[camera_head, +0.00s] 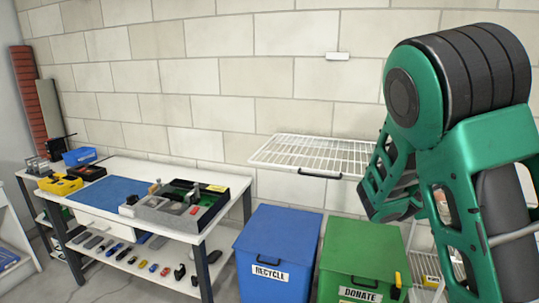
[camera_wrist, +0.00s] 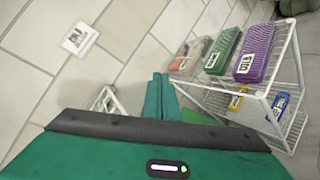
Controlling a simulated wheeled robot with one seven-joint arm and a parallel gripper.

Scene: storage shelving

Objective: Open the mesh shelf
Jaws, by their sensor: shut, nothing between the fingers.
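The mesh shelf (camera_head: 312,150) is a white wire panel in the head view, level against the block wall above the bins. A dark handle (camera_head: 320,176) is on its front edge. My teal arm covers the area beside its right end, and I cannot tell whether they touch. My gripper (camera_wrist: 160,88) shows in the wrist view with its teal fingers together and nothing between them. A white wire piece (camera_wrist: 106,101) stands left of the fingers there; I cannot tell whether it is part of the mesh shelf.
A blue RECYCLE bin (camera_head: 277,256) and a green DONATE bin (camera_head: 362,262) stand below the shelf. A workbench (camera_head: 215,229) with tools is at left.

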